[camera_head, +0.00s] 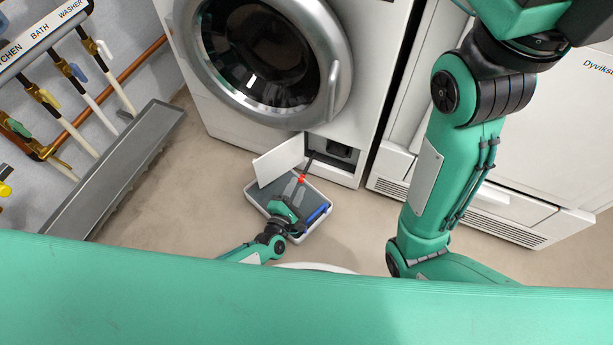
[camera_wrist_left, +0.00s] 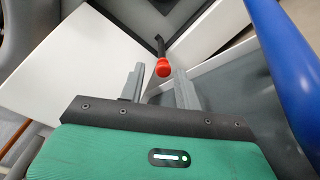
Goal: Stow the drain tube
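The drain tube (camera_head: 307,164) is a short dark tube with a red cap (camera_head: 301,179). It comes out of the open service recess (camera_head: 340,150) at the washing machine's lower front. The tube (camera_wrist_left: 160,44) and red cap (camera_wrist_left: 163,67) also show in the left wrist view. My left gripper (camera_head: 297,186) is open above the tray, close to the cap. In the left wrist view its two fingers (camera_wrist_left: 159,78) stand apart, with the cap between and just beyond their tips. I see no contact. My right gripper is not in view.
The white flap (camera_head: 277,158) hangs open left of the recess. A grey tray with a white rim (camera_head: 258,199) lies below on the floor, holding a blue object (camera_head: 318,214). A metal trough (camera_head: 120,170) runs along the left wall. Floor left of the tray is clear.

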